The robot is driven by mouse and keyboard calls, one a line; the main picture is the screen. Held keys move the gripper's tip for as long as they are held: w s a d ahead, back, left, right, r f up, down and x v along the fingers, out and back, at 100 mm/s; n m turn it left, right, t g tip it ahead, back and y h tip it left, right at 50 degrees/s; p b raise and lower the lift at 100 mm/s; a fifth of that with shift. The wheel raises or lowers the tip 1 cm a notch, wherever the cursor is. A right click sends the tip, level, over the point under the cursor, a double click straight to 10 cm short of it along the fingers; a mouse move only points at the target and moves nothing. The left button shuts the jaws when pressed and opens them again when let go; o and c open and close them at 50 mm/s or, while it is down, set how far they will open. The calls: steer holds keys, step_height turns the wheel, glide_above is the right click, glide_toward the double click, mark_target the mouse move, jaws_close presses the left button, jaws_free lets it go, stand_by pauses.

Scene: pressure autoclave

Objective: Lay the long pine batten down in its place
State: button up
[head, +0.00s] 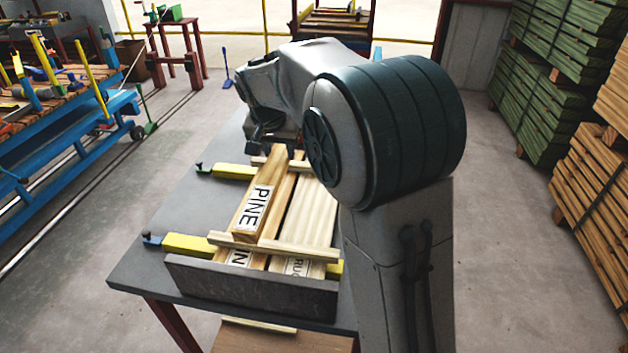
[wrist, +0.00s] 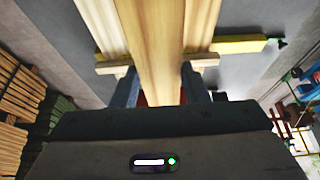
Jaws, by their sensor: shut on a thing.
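The long pine batten (head: 256,210), pale wood with a PINE label near its close end, lies lengthwise over the stack at its left side. My gripper is shut on its far part; in the wrist view the fingers (wrist: 158,86) stand on both sides of the batten (wrist: 153,35). In the head view my arm hides most of the gripper. Under the batten a thin cross strip (head: 290,250) spans the stack. I cannot tell whether the batten touches it. Below lie a batten with a partly covered label (head: 241,258) and a wider spruce board (head: 311,215).
The stack sits on a grey table (head: 180,215) with a dark end stop (head: 250,288) at the near edge and yellow bars (head: 190,245) crosswise. Blue racks (head: 70,130) stand at left, timber piles (head: 590,190) at right. The table's left side is bare.

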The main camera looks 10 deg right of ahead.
steer(key=shift+s+d+f, duration=0.25)
steer(key=shift+d+f, duration=1.15)
steer(key=shift+f, duration=0.1)
steer(key=shift+s+d+f, duration=0.3)
steer(key=shift+d+f, duration=1.05)
steer(key=shift+f, duration=0.15)
steer(key=shift+s+d+f, duration=0.25)
steer(key=shift+d+f, duration=1.15)
steer(key=shift+f, duration=0.1)
steer(key=shift+f+b, duration=0.45)
steer(key=shift+f, duration=0.1)
steer(key=shift+f, duration=0.1)
steer(key=o, duration=1.2)
